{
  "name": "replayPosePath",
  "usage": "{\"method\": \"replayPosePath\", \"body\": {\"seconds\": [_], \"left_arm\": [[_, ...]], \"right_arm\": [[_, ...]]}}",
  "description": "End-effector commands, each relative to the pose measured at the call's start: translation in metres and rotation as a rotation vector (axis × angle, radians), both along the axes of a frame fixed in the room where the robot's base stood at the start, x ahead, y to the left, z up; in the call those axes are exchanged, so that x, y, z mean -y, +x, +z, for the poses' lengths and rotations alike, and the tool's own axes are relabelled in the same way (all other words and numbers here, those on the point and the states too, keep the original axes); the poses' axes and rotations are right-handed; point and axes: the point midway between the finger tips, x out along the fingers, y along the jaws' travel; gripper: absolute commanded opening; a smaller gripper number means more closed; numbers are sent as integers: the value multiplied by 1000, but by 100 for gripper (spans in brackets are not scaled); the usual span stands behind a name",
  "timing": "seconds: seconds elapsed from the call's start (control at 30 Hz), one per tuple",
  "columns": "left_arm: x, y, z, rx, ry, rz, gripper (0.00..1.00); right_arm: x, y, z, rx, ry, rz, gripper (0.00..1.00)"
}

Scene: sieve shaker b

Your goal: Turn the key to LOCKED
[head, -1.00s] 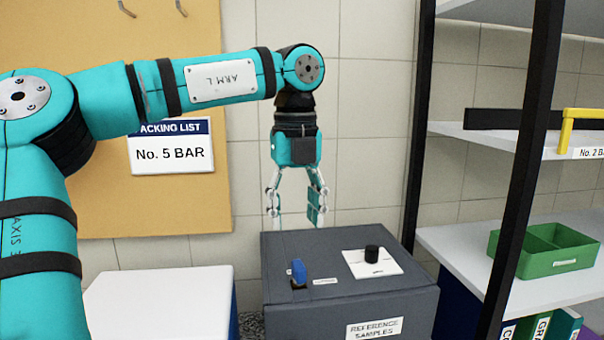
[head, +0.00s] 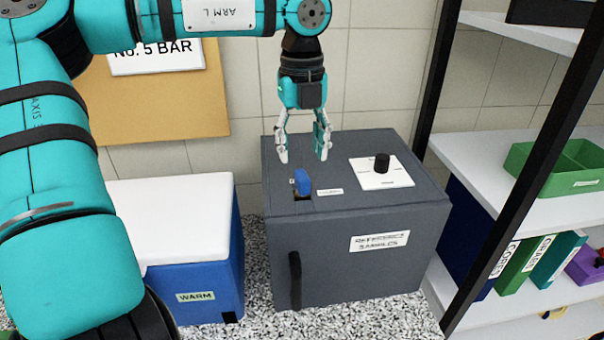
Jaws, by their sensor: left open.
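A blue key (head: 302,180) stands in a lock on the top of the dark grey "Reference samples" box (head: 340,258), near its front left. A small label (head: 329,191) lies to the right of the key; its print is too small to read. My left gripper (head: 303,157) points down above the box top, open and empty. Its fingertips appear just above and behind the key, apart from it. A black knob (head: 382,163) on a white plate (head: 388,179) is to the right on the same top. My right gripper is not in view.
A blue cooler (head: 195,285) with a white lid and a "WARM" label stands left of the box. A shelf rack (head: 500,165) with a green tray (head: 565,172) and several binders stands close on the right. A tiled wall is behind.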

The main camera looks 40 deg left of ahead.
Motion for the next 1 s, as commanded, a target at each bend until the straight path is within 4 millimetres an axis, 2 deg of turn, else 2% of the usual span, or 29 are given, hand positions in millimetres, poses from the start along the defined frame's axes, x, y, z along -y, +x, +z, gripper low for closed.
{"method": "replayPosePath", "body": {"seconds": [0.2, 0.43, 0.6, 0.83, 0.87, 1.0], "left_arm": [[0, -1, -41, -4, -1, -1, 49], [0, 0, -71, -2, 1, 0, 49], [0, 0, -79, 0, 1, 1, 49], [0, 0, -80, 1, 0, 1, 49], [0, 0, -80, 1, 0, 1, 48], [0, 0, -80, 2, 1, 1, 29]], "right_arm": [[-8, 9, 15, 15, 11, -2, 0], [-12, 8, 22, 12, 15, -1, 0], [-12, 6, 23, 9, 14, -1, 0], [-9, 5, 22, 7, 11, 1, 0], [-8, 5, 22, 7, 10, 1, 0], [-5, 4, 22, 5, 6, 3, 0]]}}
